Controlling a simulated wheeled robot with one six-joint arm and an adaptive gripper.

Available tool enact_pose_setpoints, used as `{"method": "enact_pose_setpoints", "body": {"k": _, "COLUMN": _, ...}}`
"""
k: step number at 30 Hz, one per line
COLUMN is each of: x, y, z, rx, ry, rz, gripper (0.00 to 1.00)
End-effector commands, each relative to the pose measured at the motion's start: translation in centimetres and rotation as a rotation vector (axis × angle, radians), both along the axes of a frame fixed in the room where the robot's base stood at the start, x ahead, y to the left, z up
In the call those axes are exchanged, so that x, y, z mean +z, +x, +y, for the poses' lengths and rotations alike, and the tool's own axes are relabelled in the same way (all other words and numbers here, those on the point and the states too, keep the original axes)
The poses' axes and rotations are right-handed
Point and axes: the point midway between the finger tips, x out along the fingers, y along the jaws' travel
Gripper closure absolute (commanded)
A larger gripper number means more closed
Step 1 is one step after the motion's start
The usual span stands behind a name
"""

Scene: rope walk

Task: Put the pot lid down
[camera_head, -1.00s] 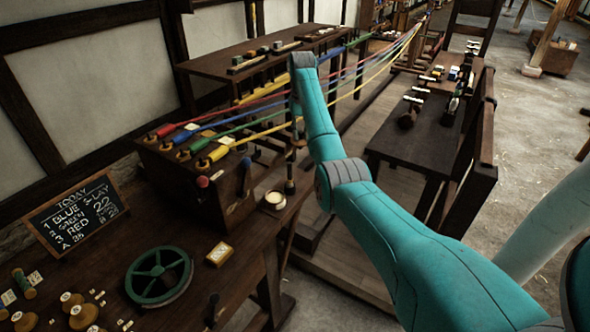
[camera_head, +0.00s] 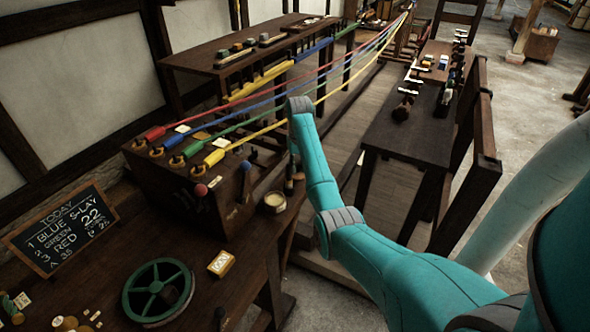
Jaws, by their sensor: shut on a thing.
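A small round pot (camera_head: 274,201) stands on the near right corner of the dark workbench (camera_head: 225,240). Its top shows pale and looks uncovered. My teal arm reaches in from the lower right, and its far end stands just above and right of the pot. I cannot make out the pot lid anywhere. A slim dark upright thing (camera_head: 289,186) shows right beside the pot, partly against my arm; I cannot tell what it is.
Red, blue, green and yellow strands (camera_head: 262,124) run from the bench's box (camera_head: 185,180) to the back, close by my arm. A green wheel (camera_head: 158,291), a small yellow-and-white box (camera_head: 221,263) and a chalkboard (camera_head: 62,228) are at left. A dark bench (camera_head: 405,137) stands right.

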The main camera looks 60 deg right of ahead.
Motion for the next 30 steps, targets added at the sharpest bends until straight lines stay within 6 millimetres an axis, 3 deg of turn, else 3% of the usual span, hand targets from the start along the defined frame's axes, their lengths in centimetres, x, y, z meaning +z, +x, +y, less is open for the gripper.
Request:
{"method": "enact_pose_setpoints", "body": {"k": 4, "x": -1.8, "y": -0.8, "z": 0.0, "rx": -0.002, "ry": 0.001, "rz": 0.001, "gripper": 1.0}}
{"method": "enact_pose_setpoints", "body": {"k": 15, "x": -2.2, "y": -0.8, "z": 0.0, "rx": -0.002, "ry": 0.0, "rz": 0.0, "gripper": 1.0}}
{"method": "enact_pose_setpoints", "body": {"k": 16, "x": -2.1, "y": -0.8, "z": -0.1, "rx": -0.002, "ry": 0.0, "rz": 0.0, "gripper": 0.72}}
{"method": "enact_pose_setpoints", "body": {"k": 18, "x": -2.1, "y": -0.8, "z": -0.1, "rx": -0.002, "ry": 0.0, "rz": 0.0, "gripper": 0.54}}
{"method": "enact_pose_setpoints", "body": {"k": 30, "x": -1.7, "y": -0.7, "z": -0.1, "rx": -0.001, "ry": -0.001, "rz": -0.001, "gripper": 0.51}}
